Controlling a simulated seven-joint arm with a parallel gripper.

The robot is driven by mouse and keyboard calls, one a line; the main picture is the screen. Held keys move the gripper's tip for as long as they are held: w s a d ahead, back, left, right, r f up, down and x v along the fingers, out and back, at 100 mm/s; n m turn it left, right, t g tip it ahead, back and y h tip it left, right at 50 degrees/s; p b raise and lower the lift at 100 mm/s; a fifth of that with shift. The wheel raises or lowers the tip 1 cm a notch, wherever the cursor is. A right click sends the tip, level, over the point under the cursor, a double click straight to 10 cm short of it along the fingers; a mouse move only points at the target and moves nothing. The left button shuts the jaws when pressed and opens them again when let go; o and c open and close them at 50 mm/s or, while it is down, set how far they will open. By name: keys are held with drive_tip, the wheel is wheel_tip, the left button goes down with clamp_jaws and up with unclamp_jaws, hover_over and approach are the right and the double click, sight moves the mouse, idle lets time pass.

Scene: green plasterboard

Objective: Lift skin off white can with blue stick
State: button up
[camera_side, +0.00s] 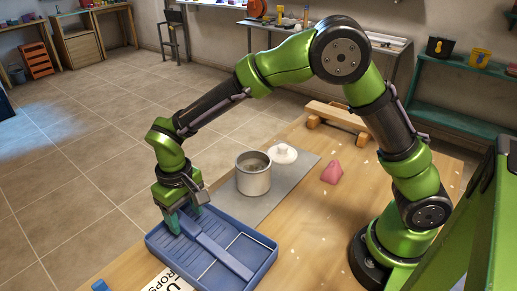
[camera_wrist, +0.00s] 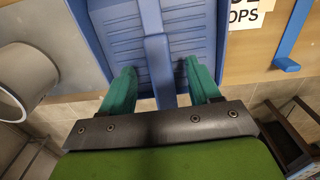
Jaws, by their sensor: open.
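The white can (camera_side: 254,180) stands upright and open on a grey mat, with a grey-brown surface visible inside; whether it bears a skin cannot be told. Its rim also shows at the left of the wrist view (camera_wrist: 58,62). My gripper (camera_side: 184,217) points down over the blue tray (camera_side: 262,240), its green fingers open. A long blue bar (camera_side: 222,253), apparently the blue stick, lies along the tray. In the wrist view the bar (camera_wrist: 152,45) runs between my open fingers (camera_wrist: 160,68), with gaps at both sides. Its near end is hidden by my gripper.
A white lid with a knob (camera_side: 283,154) lies behind the can. A pink block (camera_side: 332,172) and a wooden stand (camera_side: 337,118) are to the right. A printed sheet (camera_side: 170,281) and another blue piece (camera_wrist: 293,38) lie beside the tray. The table's front right is clear.

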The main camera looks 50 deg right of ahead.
sight(186, 222)
drive_tip(key=shift+w+f, duration=0.15)
drive_tip(key=shift+f, duration=1.75)
clamp_jaws()
